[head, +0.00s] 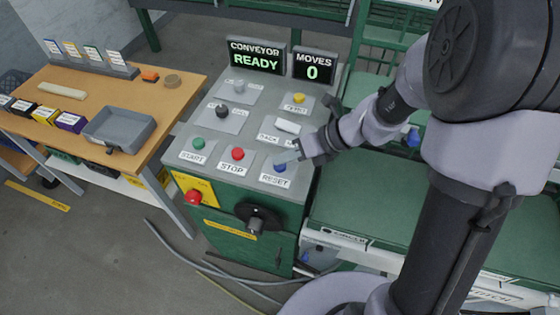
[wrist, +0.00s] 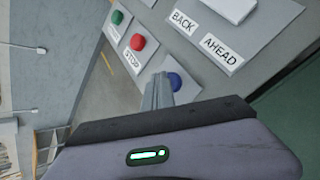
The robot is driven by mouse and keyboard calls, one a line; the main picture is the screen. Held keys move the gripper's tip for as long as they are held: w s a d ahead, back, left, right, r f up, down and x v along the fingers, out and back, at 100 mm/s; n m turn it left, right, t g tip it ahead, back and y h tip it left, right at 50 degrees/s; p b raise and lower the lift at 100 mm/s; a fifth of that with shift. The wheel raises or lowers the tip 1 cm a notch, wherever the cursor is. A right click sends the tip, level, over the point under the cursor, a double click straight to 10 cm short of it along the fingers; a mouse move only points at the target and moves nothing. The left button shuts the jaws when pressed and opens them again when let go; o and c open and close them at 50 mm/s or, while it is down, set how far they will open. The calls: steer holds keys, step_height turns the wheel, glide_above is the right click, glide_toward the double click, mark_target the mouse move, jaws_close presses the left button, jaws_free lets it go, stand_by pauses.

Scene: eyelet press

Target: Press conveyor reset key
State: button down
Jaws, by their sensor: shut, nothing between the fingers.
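The reset key is a blue round button (head: 279,167) above a RESET label on the front right of the grey control panel (head: 215,133). My gripper (head: 284,158) is shut and empty, with its fingertips just above and beside the blue button in the head view. In the wrist view the shut fingers (wrist: 158,92) point at the panel, and the blue button (wrist: 175,81) shows just to the right of them, partly hidden. I cannot tell whether the fingertips touch the button. The display (head: 256,57) reads CONVEYOR READY.
A red STOP button (head: 238,154) and green START button (head: 198,143) sit left of the blue one. A white BACK/AHEAD rocker (head: 288,127) and yellow button (head: 299,98) lie behind. A red mushroom button (head: 193,197) is on the front. A wooden bench (head: 100,80) stands left.

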mark_target(284, 165)
steer(key=shift+r+p, duration=0.8)
steer(key=shift+r, duration=0.1)
step_height(284, 165, up, 5)
steer(key=p, duration=0.5)
